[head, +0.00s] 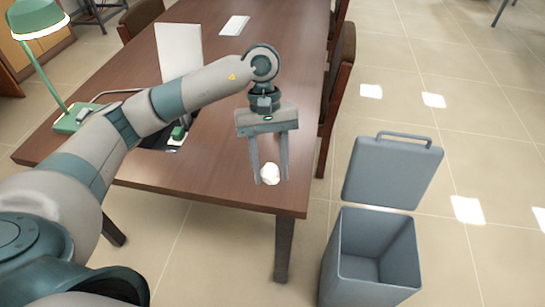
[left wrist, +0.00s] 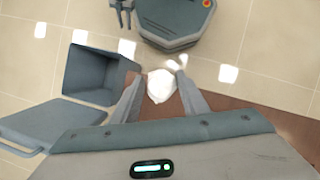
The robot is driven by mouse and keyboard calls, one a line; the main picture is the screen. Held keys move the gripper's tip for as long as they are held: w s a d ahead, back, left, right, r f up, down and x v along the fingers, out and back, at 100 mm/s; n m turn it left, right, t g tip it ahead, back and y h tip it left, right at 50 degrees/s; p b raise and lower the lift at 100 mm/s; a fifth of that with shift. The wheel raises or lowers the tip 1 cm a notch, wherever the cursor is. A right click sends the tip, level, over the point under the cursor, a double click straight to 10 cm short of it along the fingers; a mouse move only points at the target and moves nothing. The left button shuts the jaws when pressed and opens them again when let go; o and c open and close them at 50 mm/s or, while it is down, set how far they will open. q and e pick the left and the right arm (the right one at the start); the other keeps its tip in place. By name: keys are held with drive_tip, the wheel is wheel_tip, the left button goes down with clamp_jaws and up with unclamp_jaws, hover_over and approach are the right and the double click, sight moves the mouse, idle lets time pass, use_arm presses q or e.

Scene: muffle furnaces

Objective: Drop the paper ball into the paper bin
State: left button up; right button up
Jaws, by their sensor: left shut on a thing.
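The white paper ball (head: 270,174) is held between the fingertips of my left gripper (head: 270,180), over the near right corner of the table in the head view. It also shows between the fingers in the left wrist view (left wrist: 160,85). The left gripper is shut on the ball and points down. The grey paper bin (head: 352,281) stands on the floor right of the table, with its lid (head: 392,172) up and its inside empty. In the left wrist view the bin (left wrist: 92,75) is left of the ball.
The brown wooden table (head: 215,195) bears a green lamp (head: 45,60), a white upright panel (head: 178,50) and papers (head: 234,25). Chairs (head: 337,90) stand along its right side. The tiled floor between table and bin is clear.

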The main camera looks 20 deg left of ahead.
sight(266, 174)
use_arm(q)
drive_tip(key=m, duration=0.1)
drive_tip(key=s+m+y, duration=0.1)
drive_tip(key=m, duration=0.2)
drive_tip(key=shift+s+r+y, duration=0.3)
drive_tip(key=shift+r, duration=0.05)
drive_tip(key=m, duration=0.2)
drive_tip(key=s+m+y, duration=0.1)
drive_tip(key=shift+s+a+r+g, duration=0.1)
drive_tip(key=shift+r+g, duration=0.15)
drive_tip(key=shift+g, duration=0.15)
